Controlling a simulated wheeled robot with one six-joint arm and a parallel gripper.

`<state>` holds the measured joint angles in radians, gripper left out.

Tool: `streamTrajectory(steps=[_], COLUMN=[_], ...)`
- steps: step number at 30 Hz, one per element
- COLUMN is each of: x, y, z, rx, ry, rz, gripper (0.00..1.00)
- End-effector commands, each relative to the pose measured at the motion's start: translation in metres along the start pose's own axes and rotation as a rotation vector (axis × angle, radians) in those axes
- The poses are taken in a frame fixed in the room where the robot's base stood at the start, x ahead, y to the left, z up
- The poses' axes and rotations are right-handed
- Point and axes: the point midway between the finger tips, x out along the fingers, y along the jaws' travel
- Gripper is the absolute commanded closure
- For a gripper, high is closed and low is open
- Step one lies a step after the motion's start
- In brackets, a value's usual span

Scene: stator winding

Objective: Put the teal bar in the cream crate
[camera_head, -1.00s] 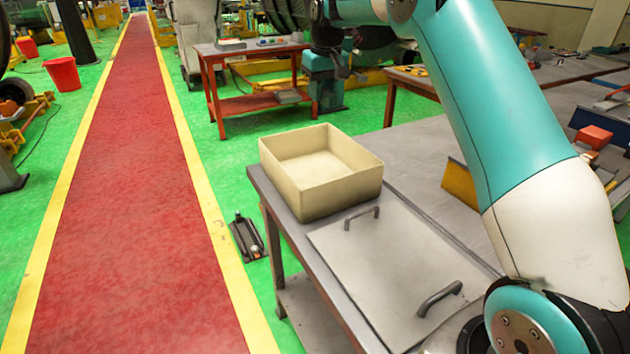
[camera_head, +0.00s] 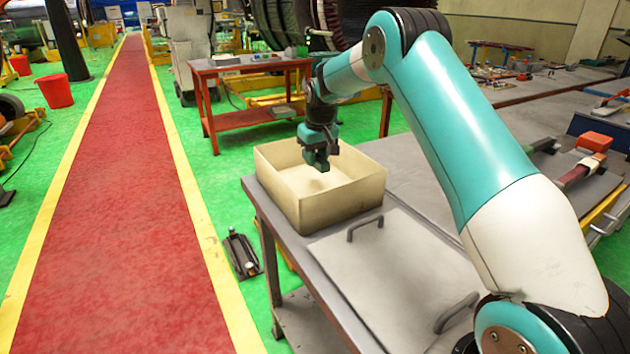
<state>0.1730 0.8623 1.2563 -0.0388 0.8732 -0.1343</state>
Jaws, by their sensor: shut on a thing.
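The cream crate (camera_head: 345,201) is an open box standing on the near grey table, at its far left corner. My gripper (camera_head: 318,165) points down over the crate opening, near the back of the crate. It is shut on a small dark teal piece, which I take to be the teal bar (camera_head: 316,157). The bar is small here and hard to tell apart from the fingers. It appears to be at about rim height or just above. The part of the crate floor that I see is bare.
A grey panel with two handles (camera_head: 398,272) lies on the table in front of the crate. A red-orange block (camera_head: 594,141) and tools lie on the right. A red table (camera_head: 250,118) stands behind. The red walkway (camera_head: 120,220) on the left is clear.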

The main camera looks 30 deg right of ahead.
Motion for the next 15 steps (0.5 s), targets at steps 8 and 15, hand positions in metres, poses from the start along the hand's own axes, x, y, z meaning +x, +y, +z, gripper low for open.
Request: streamTrajectory(steps=[8, 15], x=[0.034, 0.065], y=[-0.002, -0.003], z=[0.004, 0.009], rx=[-0.003, -0.004], ry=[0.001, -0.002], rz=[0.0, -0.001], gripper=[0.98, 0.98])
